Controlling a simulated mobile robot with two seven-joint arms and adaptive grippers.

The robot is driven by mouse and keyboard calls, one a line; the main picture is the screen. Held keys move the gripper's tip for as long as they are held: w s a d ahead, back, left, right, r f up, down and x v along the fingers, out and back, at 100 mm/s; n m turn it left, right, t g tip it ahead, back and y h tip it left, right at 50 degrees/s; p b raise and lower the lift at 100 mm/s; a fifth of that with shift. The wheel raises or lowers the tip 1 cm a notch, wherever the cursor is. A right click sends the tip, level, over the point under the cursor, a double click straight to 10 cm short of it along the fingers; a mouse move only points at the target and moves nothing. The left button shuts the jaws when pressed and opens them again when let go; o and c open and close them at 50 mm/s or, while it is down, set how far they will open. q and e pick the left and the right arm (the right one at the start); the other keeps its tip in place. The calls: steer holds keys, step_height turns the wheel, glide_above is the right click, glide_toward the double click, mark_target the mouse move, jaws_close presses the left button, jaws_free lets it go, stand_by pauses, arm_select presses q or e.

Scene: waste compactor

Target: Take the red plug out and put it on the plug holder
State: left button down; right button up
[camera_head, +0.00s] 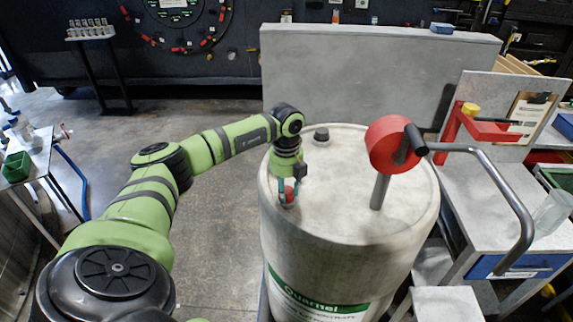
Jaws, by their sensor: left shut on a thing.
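The red plug (288,195) sits on the left front part of the top of a pale drum (335,215). My left gripper (287,190) comes down from above with its fingers shut on the plug. The plug's lower end is at the drum top; I cannot tell whether it is still seated in its opening. A red bracket (490,131) with a yellow knob stands by the panel at the right; I cannot tell whether it is the plug holder. My right gripper is not in view.
A red round head (394,145) with a black grip stands on a post on the drum. A curved grey pipe (500,190) runs to the right. A dark cap (321,134) is at the drum's back. A grey wall (375,85) stands behind. Open floor lies left.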

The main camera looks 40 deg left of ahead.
arm_select(q)
steer(key=shift+n+p, duration=0.3)
steer(key=shift+n, duration=0.9)
steer(key=shift+s+r+n+p, duration=0.1)
steer(key=shift+n+p, duration=0.45)
steer(key=shift+n, duration=0.85)
steer(key=shift+r+p, duration=0.4)
steer(key=shift+r, duration=0.1)
steer(key=shift+r+p, duration=0.5)
steer(key=shift+r, duration=1.75)
